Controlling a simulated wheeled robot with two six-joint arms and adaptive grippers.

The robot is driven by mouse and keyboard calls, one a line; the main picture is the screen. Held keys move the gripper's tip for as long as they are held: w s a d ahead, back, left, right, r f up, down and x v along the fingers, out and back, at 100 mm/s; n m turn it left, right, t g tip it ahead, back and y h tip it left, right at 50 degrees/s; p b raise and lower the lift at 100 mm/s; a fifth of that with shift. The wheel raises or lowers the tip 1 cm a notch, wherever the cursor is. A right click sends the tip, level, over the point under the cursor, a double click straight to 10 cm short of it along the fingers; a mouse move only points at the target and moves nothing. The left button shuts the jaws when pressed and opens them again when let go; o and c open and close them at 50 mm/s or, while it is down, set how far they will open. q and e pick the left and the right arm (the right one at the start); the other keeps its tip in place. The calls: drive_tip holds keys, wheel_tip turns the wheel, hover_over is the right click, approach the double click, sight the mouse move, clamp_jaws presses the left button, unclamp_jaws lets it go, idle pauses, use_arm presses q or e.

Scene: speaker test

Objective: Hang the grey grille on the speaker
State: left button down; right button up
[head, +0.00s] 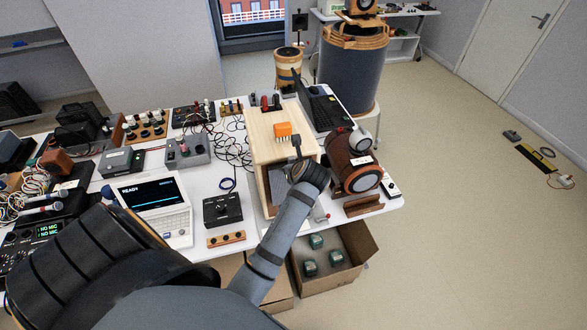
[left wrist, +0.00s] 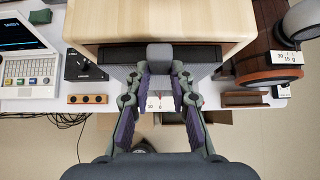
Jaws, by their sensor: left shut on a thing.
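The speaker (head: 268,148) is a pale wooden cabinet at the table's front edge in the head view. Its top also fills the upper middle of the left wrist view (left wrist: 130,18). My left gripper (left wrist: 160,92) is shut on the grey grille (left wrist: 115,73), just in front of the cabinet's front face. In the left wrist view the grille spreads to both sides of the fingers, below a dark band along the cabinet front. In the head view my left wrist hides much of the grille (head: 279,184); I cannot tell whether it touches the speaker. My right gripper is out of view.
An orange block (head: 283,129) lies on the cabinet top. A brown wooden drum-like object (head: 340,160) stands close on the right, a laptop (head: 323,108) behind. A white computer (head: 160,205) and a black box (head: 222,208) stand left. An open carton (head: 345,270) sits on the floor below.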

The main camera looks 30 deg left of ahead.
use_arm(q)
drive_tip(key=shift+f, duration=0.65)
idle(0.8)
drive_tip(key=c, duration=1.1)
unclamp_jaws()
wheel_tip(320, 180, up, 10)
drive_tip(key=shift+f, duration=0.1)
